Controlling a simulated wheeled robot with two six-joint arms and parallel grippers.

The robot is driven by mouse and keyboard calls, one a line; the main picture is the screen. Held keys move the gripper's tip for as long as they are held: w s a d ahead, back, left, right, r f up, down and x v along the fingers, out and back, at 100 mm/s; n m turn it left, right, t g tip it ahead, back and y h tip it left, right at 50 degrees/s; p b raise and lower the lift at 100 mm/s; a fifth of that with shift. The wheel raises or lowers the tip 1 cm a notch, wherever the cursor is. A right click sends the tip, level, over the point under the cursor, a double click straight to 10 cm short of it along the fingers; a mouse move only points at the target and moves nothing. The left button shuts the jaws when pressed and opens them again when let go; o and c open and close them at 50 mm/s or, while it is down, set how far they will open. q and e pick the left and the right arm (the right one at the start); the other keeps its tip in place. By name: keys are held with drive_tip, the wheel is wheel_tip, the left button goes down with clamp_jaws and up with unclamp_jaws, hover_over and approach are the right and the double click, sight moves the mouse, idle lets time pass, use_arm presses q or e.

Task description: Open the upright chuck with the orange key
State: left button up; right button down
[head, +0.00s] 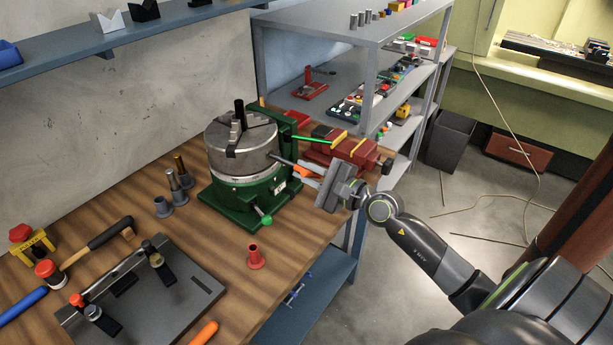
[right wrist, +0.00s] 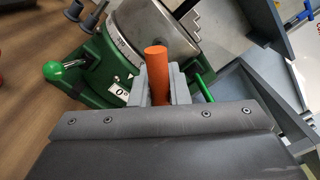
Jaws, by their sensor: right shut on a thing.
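The upright chuck (head: 240,152) is a grey steel cylinder on a green base (head: 232,203) on the wooden bench, jaws facing up. A dark rod (head: 239,108) stands up at its middle. The chuck also shows in the right wrist view (right wrist: 150,28). My right gripper (head: 308,174) is shut on the orange key (head: 306,172), whose orange handle (right wrist: 158,75) sits between the fingers. The key's grey shaft points left to the chuck's side wall and its tip meets it; I cannot tell how deep it sits. My left gripper is not in view.
A green-knobbed lever (head: 264,217) and a red flanged piece (head: 254,257) are in front of the chuck. A red vise (head: 345,155) stands behind the gripper. Grey pins (head: 172,180) stand left, and a grey plate fixture (head: 150,295) lies front left. Shelving is behind.

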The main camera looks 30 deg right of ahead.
drive_tip(key=shift+s, duration=0.1)
drive_tip(key=shift+v, duration=0.9)
drive_tip(key=shift+d, duration=0.1)
drive_tip(key=shift+b+v, duration=0.75)
drive_tip(key=shift+v, duration=2.3)
